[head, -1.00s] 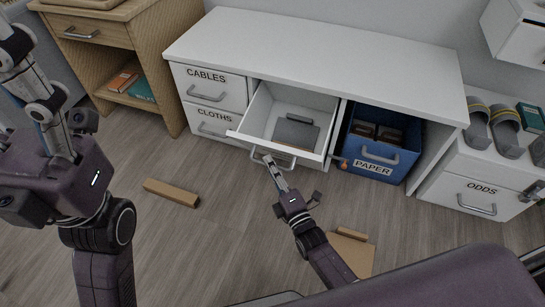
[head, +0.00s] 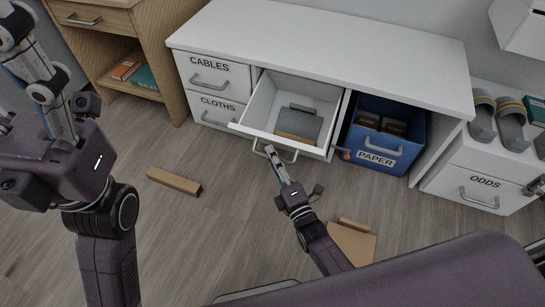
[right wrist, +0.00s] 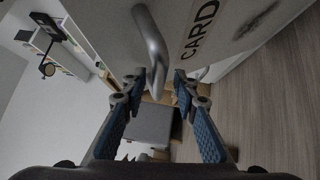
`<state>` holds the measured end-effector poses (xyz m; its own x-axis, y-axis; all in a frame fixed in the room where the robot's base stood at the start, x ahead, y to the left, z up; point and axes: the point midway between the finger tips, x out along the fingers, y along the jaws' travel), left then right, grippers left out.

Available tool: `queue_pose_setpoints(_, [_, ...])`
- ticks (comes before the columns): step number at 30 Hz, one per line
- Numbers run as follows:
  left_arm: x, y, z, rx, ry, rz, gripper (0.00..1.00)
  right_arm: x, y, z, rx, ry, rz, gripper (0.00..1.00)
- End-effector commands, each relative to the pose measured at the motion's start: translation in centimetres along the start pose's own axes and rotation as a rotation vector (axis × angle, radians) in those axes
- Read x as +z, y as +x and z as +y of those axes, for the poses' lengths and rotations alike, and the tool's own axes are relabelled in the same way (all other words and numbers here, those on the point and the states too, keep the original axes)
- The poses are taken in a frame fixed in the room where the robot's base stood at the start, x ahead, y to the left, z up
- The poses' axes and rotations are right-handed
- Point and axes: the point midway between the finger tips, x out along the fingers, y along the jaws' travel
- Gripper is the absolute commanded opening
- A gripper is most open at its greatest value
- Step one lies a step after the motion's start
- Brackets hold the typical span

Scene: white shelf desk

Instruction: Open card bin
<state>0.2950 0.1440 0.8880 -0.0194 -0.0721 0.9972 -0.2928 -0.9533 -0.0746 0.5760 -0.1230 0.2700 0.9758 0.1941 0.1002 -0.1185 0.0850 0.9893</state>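The card bin (head: 246,128) is a white drawer in the low white unit, pulled out with its inside showing. It holds a grey flat item (head: 300,122) and a brown strip. Its front reads CARD in the right wrist view (right wrist: 203,28). Its metal handle (head: 287,158) also shows there (right wrist: 152,48), reaching down between the fingertips. My right gripper (head: 268,151) is at the left end of this handle. Its blue-padded fingers (right wrist: 158,88) are apart, with gaps beside the handle. My left gripper (head: 35,75) is raised at the left, away from the bin; its fingertips are not clear.
The CABLES drawer (head: 212,65) and CLOTHS drawer (head: 215,103) are shut. A blue PAPER bin (head: 376,156) stands right of the card bin. An ODDS drawer (head: 485,183) is further right. A brown block (head: 174,181) and a cardboard piece (head: 352,242) lie on the floor.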

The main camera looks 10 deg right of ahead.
Motion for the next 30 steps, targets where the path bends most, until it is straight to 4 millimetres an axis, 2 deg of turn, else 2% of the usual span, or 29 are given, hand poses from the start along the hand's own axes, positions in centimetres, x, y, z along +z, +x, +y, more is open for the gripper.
queue_pose_setpoints(5, [0.0, 0.1, -0.1, -0.004, 0.002, 0.003, 0.61, 0.0, 0.1, 0.3, 0.002, 0.0, 0.0, 0.27])
queue_pose_setpoints(10, [0.0, 0.1, -0.1, -0.002, 0.001, 0.002, 0.61, 0.1, 0.2, 1.5, 0.004, 0.001, 0.0, 0.27])
queue_pose_setpoints(20, [0.0, 0.1, 0.0, -0.001, 0.001, 0.0, 0.61, 0.6, 0.7, 6.6, 0.016, 0.001, 0.001, 0.27])
queue_pose_setpoints(24, [0.0, 0.1, 0.0, -0.001, 0.001, 0.0, 0.61, 0.6, 0.9, 8.6, 0.018, 0.001, 0.002, 0.33])
queue_pose_setpoints(25, [0.0, 0.1, 0.0, -0.001, 0.001, 0.0, 0.61, 0.7, 1.0, 8.9, 0.018, 0.002, 0.003, 0.32])
queue_pose_setpoints(26, [0.0, 0.1, 0.0, -0.001, 0.001, 0.0, 0.61, 0.7, 1.1, 9.2, 0.018, 0.002, 0.003, 0.27])
queue_pose_setpoints(30, [0.0, 0.1, 0.0, -0.001, 0.001, 0.0, 0.61, 0.9, 1.1, 10.0, 0.01, 0.0, 0.002, 0.27])
